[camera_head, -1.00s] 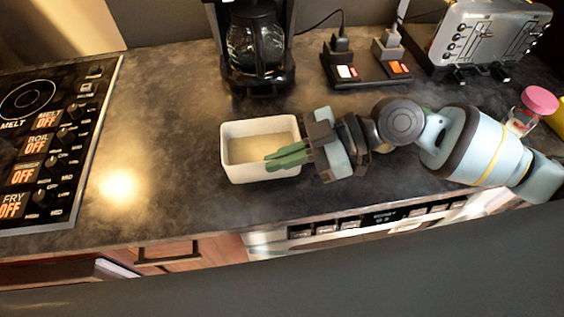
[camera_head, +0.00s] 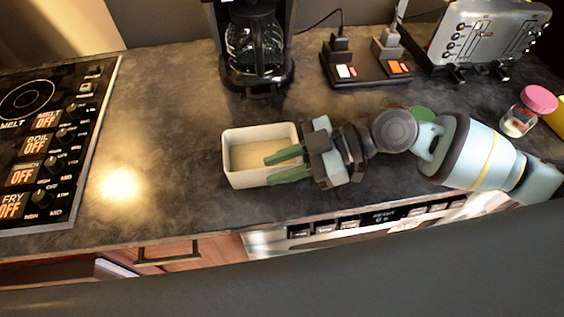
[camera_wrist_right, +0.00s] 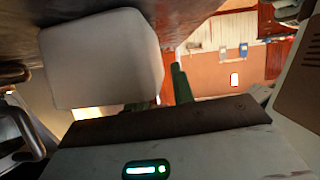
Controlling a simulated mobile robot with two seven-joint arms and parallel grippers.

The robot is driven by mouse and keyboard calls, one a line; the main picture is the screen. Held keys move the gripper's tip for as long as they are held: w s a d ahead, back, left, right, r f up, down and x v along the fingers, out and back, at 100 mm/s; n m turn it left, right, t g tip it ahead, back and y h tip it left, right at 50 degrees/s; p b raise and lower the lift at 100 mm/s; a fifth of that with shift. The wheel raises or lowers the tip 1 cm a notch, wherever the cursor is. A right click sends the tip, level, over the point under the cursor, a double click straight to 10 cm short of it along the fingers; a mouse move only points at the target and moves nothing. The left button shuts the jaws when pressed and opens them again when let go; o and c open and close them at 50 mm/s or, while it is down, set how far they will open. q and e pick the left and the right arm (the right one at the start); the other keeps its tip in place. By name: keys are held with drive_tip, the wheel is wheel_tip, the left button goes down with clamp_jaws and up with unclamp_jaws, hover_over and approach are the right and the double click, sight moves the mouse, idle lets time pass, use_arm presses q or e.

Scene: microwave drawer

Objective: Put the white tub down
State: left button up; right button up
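The white tub (camera_head: 262,182) appears upright on the dark counter, in front of the coffee maker. It also fills the upper left of the right wrist view (camera_wrist_right: 100,60). My right gripper (camera_head: 268,171) reaches in from the right over the tub's right end. Its green fingers are spread apart. One finger lies over the tub's inside and the other over its front wall, so the wall seems to stand between them. My left gripper is out of view.
A coffee maker (camera_head: 257,50) stands behind the tub. A stove panel (camera_head: 50,140) lies at the left, with bare counter (camera_head: 165,130) between. A black power strip (camera_head: 365,68), a toaster (camera_head: 490,38) and a pink-lidded jar (camera_head: 538,100) are at the right. The counter's front edge is close.

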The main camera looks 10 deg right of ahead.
drive_tip(key=shift+r, duration=0.3)
drive_tip(key=v, duration=0.1)
drive_tip(key=b+v, duration=0.1)
drive_tip(key=v, duration=0.3)
drive_tip(key=shift+d+f, duration=0.3)
drive_tip(key=shift+f, duration=0.05)
use_arm(q)
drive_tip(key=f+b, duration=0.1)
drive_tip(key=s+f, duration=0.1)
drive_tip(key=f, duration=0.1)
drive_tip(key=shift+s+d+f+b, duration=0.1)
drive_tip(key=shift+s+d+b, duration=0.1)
drive_tip(key=shift+b, duration=0.2)
use_arm(e)
drive_tip(key=v, duration=0.6)
drive_tip(key=shift+d+r, duration=0.2)
drive_tip(key=shift+r, duration=0.25)
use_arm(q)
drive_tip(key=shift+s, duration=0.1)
use_arm(e)
drive_tip(key=shift+s, duration=0.1)
